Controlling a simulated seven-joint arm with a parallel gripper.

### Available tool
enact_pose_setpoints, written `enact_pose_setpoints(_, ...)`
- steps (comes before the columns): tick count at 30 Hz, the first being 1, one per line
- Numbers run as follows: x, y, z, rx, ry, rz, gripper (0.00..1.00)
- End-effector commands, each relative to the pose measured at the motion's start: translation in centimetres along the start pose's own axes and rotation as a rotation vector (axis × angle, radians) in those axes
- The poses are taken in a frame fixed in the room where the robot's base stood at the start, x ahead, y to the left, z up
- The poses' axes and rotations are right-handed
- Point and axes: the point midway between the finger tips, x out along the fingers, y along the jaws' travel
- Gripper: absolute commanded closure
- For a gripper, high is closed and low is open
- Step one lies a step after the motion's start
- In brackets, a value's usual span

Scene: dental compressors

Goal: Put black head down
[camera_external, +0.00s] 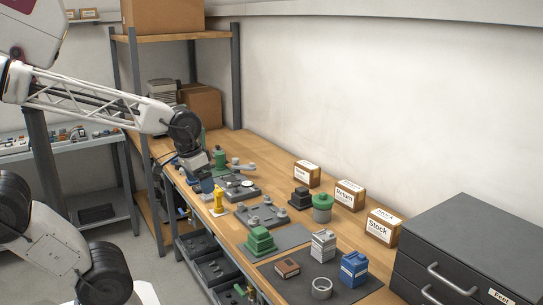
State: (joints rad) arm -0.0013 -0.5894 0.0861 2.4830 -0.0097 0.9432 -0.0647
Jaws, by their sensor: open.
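A small black block-like part (300,198) stands on the wooden bench (232,232), left of a green-topped cylinder (322,206); it may be the black head, but I cannot tell for sure. My gripper (204,182) is at the far left part of the bench, pointing down and well apart from that part. It is open. It is low over the bench, close to a blue part (207,187) and a green upright part (220,160). The fingertips are small and partly hidden, so I cannot tell whether they touch anything.
Grey plates with fittings (262,216), a yellow part (219,199) and a green block (260,240) line the bench. A dark mat (290,287) holds several parts in front. Labelled boxes (384,227) stand along the wall. A dark drawer cabinet (465,245) is at right.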

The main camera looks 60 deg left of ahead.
Motion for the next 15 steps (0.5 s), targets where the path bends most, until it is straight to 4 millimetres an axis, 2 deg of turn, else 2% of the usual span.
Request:
enact_pose_setpoints(3, 0.1, 0.1, 1.8, 0.055, 0.010, 0.002, 0.07)
enact_pose_setpoints(6, 0.2, 0.1, 2.6, 0.082, 0.013, 0.003, 0.07)
enact_pose_setpoints(15, 0.3, 0.1, 2.9, 0.092, 0.013, 0.003, 0.07)
